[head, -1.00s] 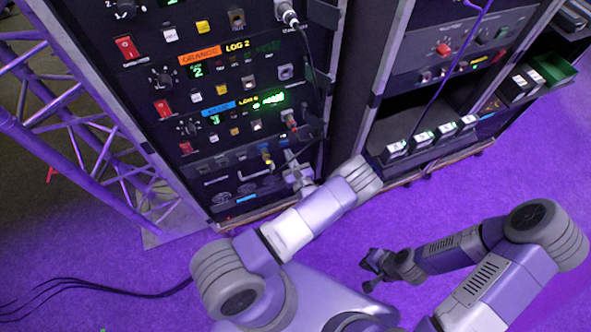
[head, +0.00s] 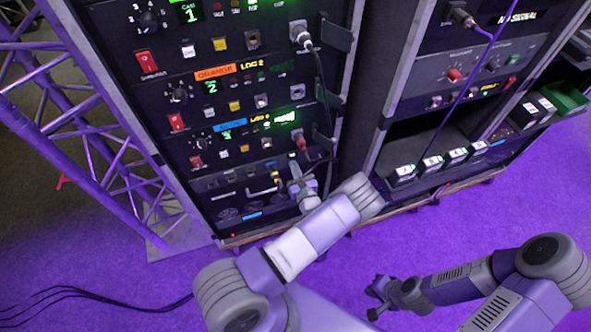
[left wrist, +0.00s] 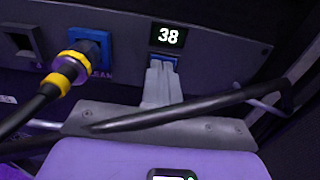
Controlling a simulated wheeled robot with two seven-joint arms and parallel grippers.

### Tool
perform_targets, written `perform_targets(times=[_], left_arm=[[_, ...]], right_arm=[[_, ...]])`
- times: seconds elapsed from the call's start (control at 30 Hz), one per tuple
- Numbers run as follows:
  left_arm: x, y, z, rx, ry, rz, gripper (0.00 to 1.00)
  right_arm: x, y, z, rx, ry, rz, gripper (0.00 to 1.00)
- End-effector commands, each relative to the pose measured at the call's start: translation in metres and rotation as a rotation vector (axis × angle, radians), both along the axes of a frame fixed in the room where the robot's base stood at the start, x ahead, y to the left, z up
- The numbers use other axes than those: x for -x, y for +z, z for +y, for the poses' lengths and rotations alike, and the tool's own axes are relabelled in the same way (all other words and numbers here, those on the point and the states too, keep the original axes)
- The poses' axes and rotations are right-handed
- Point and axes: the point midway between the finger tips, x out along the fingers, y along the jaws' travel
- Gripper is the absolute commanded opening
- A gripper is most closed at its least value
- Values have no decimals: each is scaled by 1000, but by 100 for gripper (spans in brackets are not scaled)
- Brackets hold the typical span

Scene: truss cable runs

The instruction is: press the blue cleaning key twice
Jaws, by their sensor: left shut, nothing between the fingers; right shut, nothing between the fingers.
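The blue key (left wrist: 165,57) shows in the left wrist view as a small blue strip right under a white-on-black "38" display (left wrist: 167,36). My left gripper (left wrist: 161,72) is shut and empty, its fingertips in front of the key and hiding most of it. I cannot tell whether they touch it or whether it is pressed in. In the head view my left gripper (head: 295,173) is at the low right of the left rack's panel. My right gripper (head: 376,297) is shut and empty, low over the purple floor, away from the racks.
A blue-framed socket (left wrist: 103,40) left of the key holds a yellow-ringed plug (left wrist: 66,70). Its black cable and another dark cable (left wrist: 190,112) cross close to my left gripper. A truss (head: 85,130) stands left of the rack. The purple floor (head: 480,215) is free at right.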

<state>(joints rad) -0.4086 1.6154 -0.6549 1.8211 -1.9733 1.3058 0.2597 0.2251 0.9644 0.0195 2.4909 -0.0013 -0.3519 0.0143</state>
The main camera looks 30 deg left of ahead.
Motion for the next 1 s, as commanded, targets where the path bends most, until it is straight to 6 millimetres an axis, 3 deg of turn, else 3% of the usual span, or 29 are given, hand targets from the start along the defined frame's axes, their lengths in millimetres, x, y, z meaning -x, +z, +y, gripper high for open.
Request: perform_targets(times=[0.1, 0.27, 0.47, 0.7, 1.0], left_arm=[[-5, 5, 9, -7, 5, -11, 0], [-1, 6, 2, -4, 4, -10, 0], [18, 6, -30, -3, 1, -5, 0], [56, 5, -76, -4, -1, -3, 0], [83, 3, -106, -4, 2, -5, 0]], right_arm=[[0, 0, 0, 0, 1, 0, 0], [0, 3, 0, 0, 0, 0, 0], [0, 11, 0, -1, 1, -1, 0], [0, 19, 0, 0, 0, 0, 0], [0, 23, 0, 0, 0, 0, 0]])
